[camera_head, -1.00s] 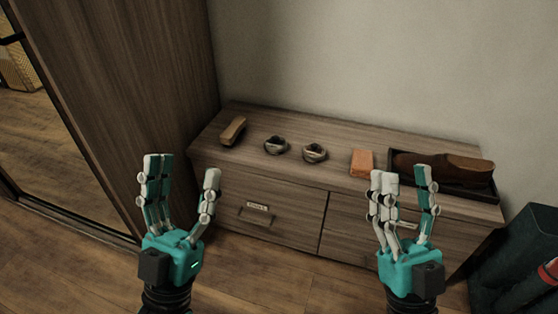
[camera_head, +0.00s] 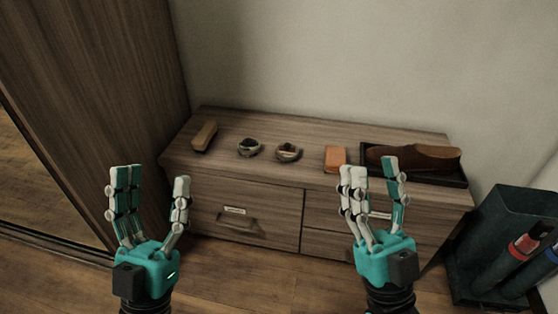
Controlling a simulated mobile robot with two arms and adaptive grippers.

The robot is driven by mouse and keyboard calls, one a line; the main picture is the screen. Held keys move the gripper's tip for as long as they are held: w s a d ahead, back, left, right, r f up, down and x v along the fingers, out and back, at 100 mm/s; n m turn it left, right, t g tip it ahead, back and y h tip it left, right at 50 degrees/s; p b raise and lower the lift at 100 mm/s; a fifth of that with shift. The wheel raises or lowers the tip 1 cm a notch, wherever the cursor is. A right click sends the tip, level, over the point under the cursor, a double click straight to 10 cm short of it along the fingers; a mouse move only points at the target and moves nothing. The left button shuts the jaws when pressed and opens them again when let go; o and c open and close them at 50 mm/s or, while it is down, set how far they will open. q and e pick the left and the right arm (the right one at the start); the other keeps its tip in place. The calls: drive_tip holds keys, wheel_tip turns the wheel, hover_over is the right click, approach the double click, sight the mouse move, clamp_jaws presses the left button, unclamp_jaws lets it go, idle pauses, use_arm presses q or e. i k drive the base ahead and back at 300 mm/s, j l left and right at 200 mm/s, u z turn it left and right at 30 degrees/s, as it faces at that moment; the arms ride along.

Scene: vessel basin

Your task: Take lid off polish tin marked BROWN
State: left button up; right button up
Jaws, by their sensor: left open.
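Two small round polish tins stand side by side on top of the wooden cabinet: a left tin (camera_head: 249,148) and a right tin (camera_head: 288,153). Their markings are too small to read, so I cannot tell which is BROWN. My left gripper (camera_head: 152,188) is open and empty, low in front of the cabinet's left end. My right gripper (camera_head: 372,185) is open and empty in front of the cabinet's right half. Both are apart from the tins.
The cabinet top (camera_head: 225,130) also holds a brush (camera_head: 204,135), an orange block (camera_head: 335,157) and a brown shoe (camera_head: 415,157) in a dark tray (camera_head: 455,177). A tall wooden panel (camera_head: 90,90) stands left; a dark bin (camera_head: 515,225) stands right.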

sight(287, 151)
drive_tip(key=i+j+z, duration=0.3)
drive_tip(key=i+j, duration=0.15)
drive_tip(key=j, duration=0.3)
drive_tip(key=i+j+z, duration=0.1)
drive_tip(key=j, duration=0.3)
drive_tip(key=i+j+z, duration=0.15)
drive_tip(key=j, duration=0.25)
drive_tip(key=i, duration=0.1)
